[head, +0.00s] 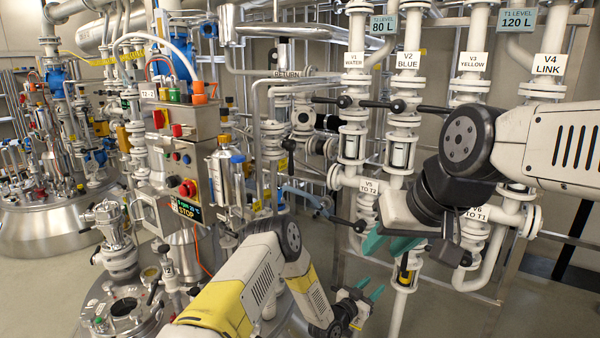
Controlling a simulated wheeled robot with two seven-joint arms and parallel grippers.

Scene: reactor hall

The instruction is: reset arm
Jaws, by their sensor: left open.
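My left gripper (370,288) is low in the middle of the head view, at the end of my yellow-and-white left arm. Its two teal fingertips stand apart with nothing between them. My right gripper (388,245) is at centre right, below the dark wrist of my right arm. Its teal fingers appear apart, with no held object visible. It is in front of the white valve pipes in the picture, near the label V5 TO T2 (368,187). I cannot tell whether it touches a pipe.
The valve rack has black handles, including one under V1 (345,101). A control box with a STOP label (187,209) stands left of centre. A steel vessel (45,225) is far left. My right arm hides part of the rack. Bare floor (455,318) shows at lower right.

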